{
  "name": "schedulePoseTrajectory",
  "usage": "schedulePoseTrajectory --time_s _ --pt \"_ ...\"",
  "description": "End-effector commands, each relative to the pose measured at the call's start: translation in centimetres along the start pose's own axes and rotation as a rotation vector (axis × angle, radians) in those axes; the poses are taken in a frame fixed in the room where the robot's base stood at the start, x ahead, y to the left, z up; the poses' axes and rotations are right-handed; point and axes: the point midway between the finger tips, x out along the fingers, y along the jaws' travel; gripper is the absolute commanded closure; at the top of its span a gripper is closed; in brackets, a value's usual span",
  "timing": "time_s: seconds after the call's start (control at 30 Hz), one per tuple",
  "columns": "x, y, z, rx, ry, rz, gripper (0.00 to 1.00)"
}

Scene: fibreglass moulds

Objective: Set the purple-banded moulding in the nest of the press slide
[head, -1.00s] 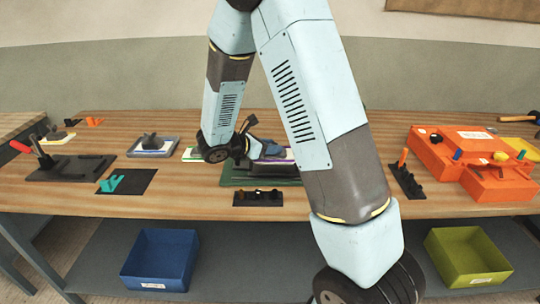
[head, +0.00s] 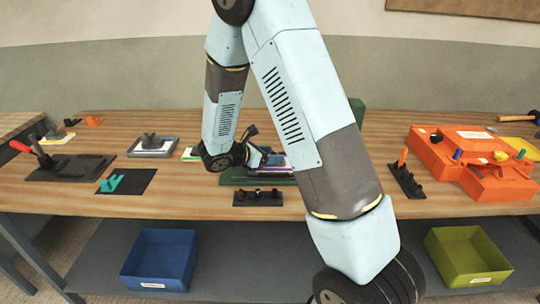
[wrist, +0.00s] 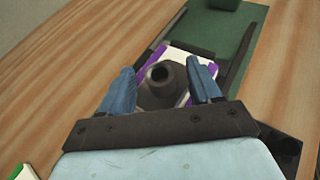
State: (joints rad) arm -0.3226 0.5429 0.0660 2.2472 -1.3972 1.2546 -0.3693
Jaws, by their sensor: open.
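The purple-banded moulding (wrist: 178,54) is a white plate with purple edge bands and a dark grey round boss (wrist: 158,84). It lies at the near end of the green press bed (wrist: 236,30), by dark rails. In the wrist view my gripper (wrist: 160,70) is open, with its blue fingers on either side of the boss and a gap visible. In the head view the moulding (head: 275,169) shows as a thin purple strip beside my gripper (head: 264,156), above the green bed (head: 236,180). My arm hides part of the press. I cannot tell whether the moulding is fully seated in the nest.
A black block with pegs (head: 258,198) stands in front of the press. A grey tray with a moulding (head: 153,146) and a toggle clamp (head: 70,167) are left. An orange fixture (head: 470,160) is right. Blue (head: 160,258) and olive (head: 468,256) bins sit below.

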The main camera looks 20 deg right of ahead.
Motion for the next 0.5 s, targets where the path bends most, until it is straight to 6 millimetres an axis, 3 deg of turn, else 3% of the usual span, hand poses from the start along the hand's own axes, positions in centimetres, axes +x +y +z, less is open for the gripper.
schedulePoseTrajectory --time_s 0.27,0.5 --pt "-0.6 0.1 0.0 0.000 0.000 0.002 0.37" --pt "-4.4 0.1 0.1 0.001 0.000 0.006 0.37"
